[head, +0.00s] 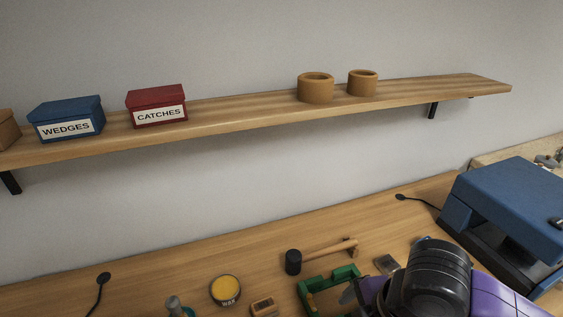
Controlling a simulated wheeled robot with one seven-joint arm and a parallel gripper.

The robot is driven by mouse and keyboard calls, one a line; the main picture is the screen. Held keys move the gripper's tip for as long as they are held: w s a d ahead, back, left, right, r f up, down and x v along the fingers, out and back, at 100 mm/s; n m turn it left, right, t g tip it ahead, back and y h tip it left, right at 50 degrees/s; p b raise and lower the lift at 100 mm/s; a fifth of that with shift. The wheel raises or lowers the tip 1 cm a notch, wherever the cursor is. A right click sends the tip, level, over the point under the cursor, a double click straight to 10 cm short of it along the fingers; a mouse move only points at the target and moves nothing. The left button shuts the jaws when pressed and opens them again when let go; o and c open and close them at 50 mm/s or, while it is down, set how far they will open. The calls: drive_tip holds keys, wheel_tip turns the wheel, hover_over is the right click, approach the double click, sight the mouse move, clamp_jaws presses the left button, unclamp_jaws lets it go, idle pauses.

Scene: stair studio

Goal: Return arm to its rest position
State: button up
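My arm (437,278), with a black rounded joint and purple links, reaches into the bottom right of the head view over the workbench. My gripper cannot be made out; the lower part of the arm runs past the bottom edge of the picture. Whether it holds anything does not show.
The workbench (190,262) bears a mallet (322,254), a green frame (330,284), a yellow-topped tin (225,289) and a blue machine (515,215) at right. Above, a wall shelf (240,114) carries a blue WEDGES box (66,118), a red CATCHES box (157,106) and two round wooden pots (316,88).

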drive_tip(key=w+a+r+m+t+y, duration=0.2)
drive_tip(key=w+a+r+t+y, duration=0.15)
drive_tip(key=w+a+r, duration=0.35)
drive_tip(key=w+a+r+m+t+y, duration=0.25)
drive_tip(key=a+r+t, duration=0.2)
drive_tip(key=r, duration=0.35)
wheel_tip(320, 180, up, 14)
drive_tip(key=w+d+m+t+y, duration=0.1)
drive_tip(key=d+m+t, duration=0.2)
drive_tip(key=m+t, duration=0.6)
drive_tip(key=s+d+f+m+t+h+b, duration=0.1)
drive_tip(key=s+d+f+m+t+h, duration=0.1)
drive_tip(key=s+d+f+m+h, duration=0.9)
drive_tip(key=s+d+f+n+g+y, duration=0.1)
drive_tip(key=s+f+n+g, duration=0.1)
drive_tip(key=s+f, duration=0.6)
drive_tip(key=s+d+f+n+g+y, duration=0.1)
drive_tip(key=s+f+g, duration=0.3)
drive_tip(key=s+f, duration=0.5)
drive_tip(key=s+n, duration=0.1)
drive_tip(key=s, duration=0.7)
drive_tip(key=shift+n+b, duration=0.35)
drive_tip(key=shift+b, duration=0.05)
